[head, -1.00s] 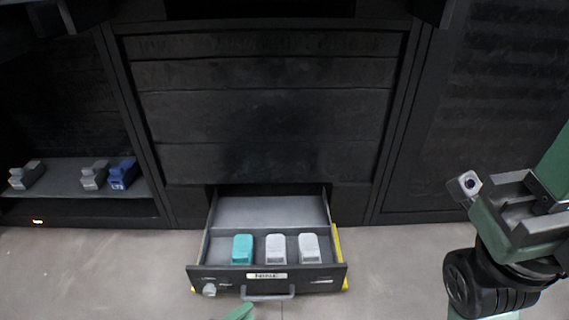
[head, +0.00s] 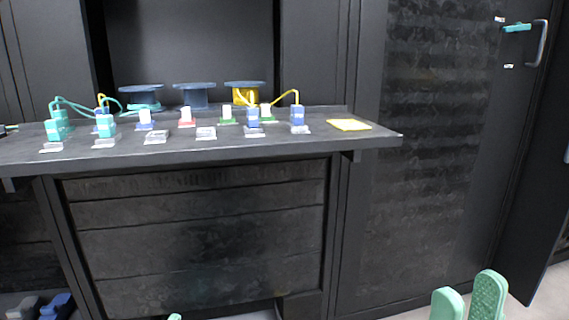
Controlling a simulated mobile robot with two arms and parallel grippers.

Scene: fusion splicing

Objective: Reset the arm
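My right gripper (head: 468,294) shows at the bottom right of the head view. Its two green fingers point up with a gap between them, and nothing is held there. It is in front of the dark cabinet, below and to the right of the shelf. Of my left gripper, only a small green tip (head: 174,317) shows at the bottom edge; the rest is out of view, so its opening cannot be told.
A dark shelf (head: 380,139) carries teal, blue, white and red connector pieces with cables, dark spools (head: 194,92) and a yellow pad (head: 348,125). A door with a handle (head: 541,44) is at the right. Grey and blue blocks (head: 56,305) sit lower left.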

